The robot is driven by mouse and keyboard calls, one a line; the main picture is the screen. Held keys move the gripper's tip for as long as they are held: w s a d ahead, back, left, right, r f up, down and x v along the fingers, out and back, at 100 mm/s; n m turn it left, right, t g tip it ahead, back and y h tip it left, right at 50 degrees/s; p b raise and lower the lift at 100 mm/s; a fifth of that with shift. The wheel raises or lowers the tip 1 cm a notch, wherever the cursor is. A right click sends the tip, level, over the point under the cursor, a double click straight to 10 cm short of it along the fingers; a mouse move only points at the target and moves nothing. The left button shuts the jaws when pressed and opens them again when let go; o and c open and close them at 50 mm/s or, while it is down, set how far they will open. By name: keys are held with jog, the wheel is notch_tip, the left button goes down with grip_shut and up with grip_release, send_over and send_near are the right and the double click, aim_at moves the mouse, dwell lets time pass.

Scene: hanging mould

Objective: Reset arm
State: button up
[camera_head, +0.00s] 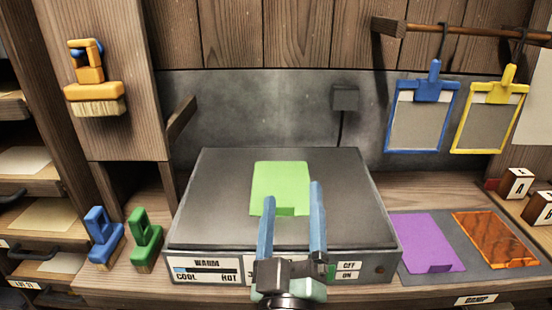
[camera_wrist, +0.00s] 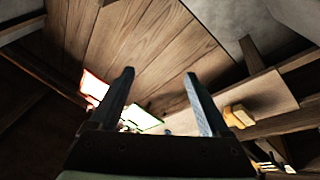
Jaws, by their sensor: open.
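My gripper (camera_head: 291,222) is open and empty. Its two blue fingers point away from me, in front of the grey heating box (camera_head: 215,190) in the head view. A light green sheet (camera_head: 280,184) lies on top of the box. The fingers overlap the sheet's lower edge in the picture, and I cannot tell how high above it they are.
A blue-framed mould (camera_head: 418,117) and a yellow-framed mould (camera_head: 487,114) hang from a rod (camera_head: 470,32). A purple sheet (camera_head: 428,240) and an orange sheet (camera_head: 497,238) lie at right. Blue (camera_head: 104,236) and green (camera_head: 144,238) stamp-like tools stand at left. An orange brush (camera_head: 92,80) hangs above.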

jog(key=s+a+r+m+t+y+p, duration=0.15)
jog(key=s+r+p, duration=0.25)
jog(key=r, duration=1)
jog(key=s+r+m+t+p, duration=0.25)
jog(key=r+p, duration=0.25)
jog(key=r, duration=0.9)
jog(key=s+a+r+m+t+p, duration=0.15)
jog(key=s+r+p, duration=0.25)
jog(key=r, duration=1.1)
notch_tip(320, 180, down, 55)
jog(key=d+b, duration=0.2)
jog(key=b, duration=5.2)
jog(key=shift+w, duration=0.35)
